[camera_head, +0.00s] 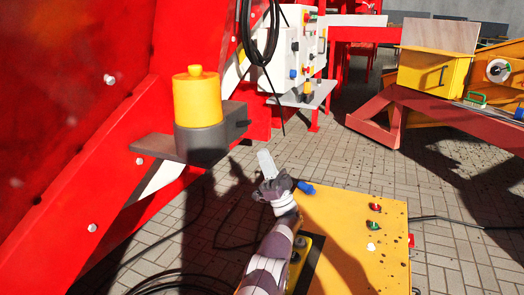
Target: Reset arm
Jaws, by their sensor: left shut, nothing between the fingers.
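My left gripper (266,163) is near the middle of the head view, at the end of my grey and white arm that rises from the bottom edge. Its fingers are together and hold nothing. It points up and away, and in the picture it is just above the far left corner of a yellow panel (345,215). I cannot tell its exact height. My right gripper does not show.
A red machine frame (70,110) fills the left, with a yellow and grey beacon (198,100) on a bracket. A white control box (300,45) with buttons stands behind. A yellow box (435,70) is at the upper right. Paved floor (440,180) is open at right.

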